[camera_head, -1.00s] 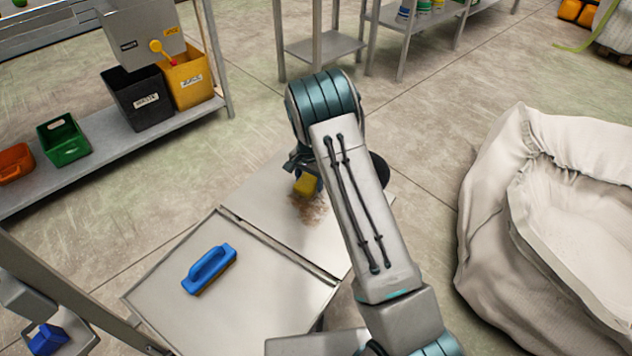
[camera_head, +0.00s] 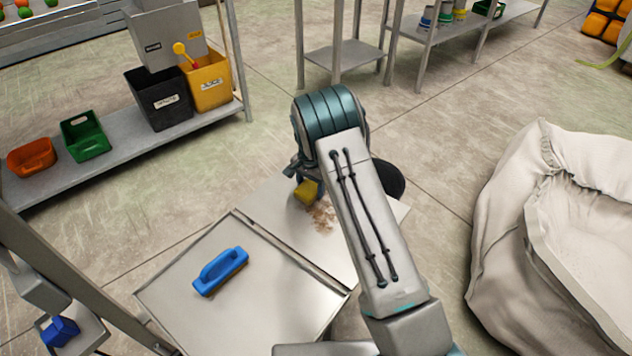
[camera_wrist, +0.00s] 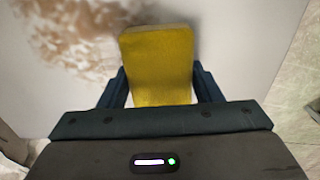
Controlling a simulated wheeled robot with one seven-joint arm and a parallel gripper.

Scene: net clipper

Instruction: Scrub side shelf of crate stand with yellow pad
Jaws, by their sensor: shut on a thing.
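The yellow pad (camera_head: 306,193) is held by my gripper (camera_wrist: 160,85), whose jaws are shut on its sides; the pad (camera_wrist: 158,62) fills the middle of the wrist view. The pad is at the side shelf (camera_head: 270,205) of the crate stand. I cannot tell whether it touches the surface. A brown smear (camera_head: 323,216) lies on the shelf just right of the pad; in the wrist view the smear (camera_wrist: 75,30) spreads up and left of it. My arm hides the shelf's right part.
A blue brush (camera_head: 220,271) lies on the stand's main top (camera_head: 250,310), beside the side shelf. A large white sack (camera_head: 545,230) stands on the right. A shelf with black (camera_head: 163,97) and yellow (camera_head: 208,80) bins is at upper left. Open floor lies beyond.

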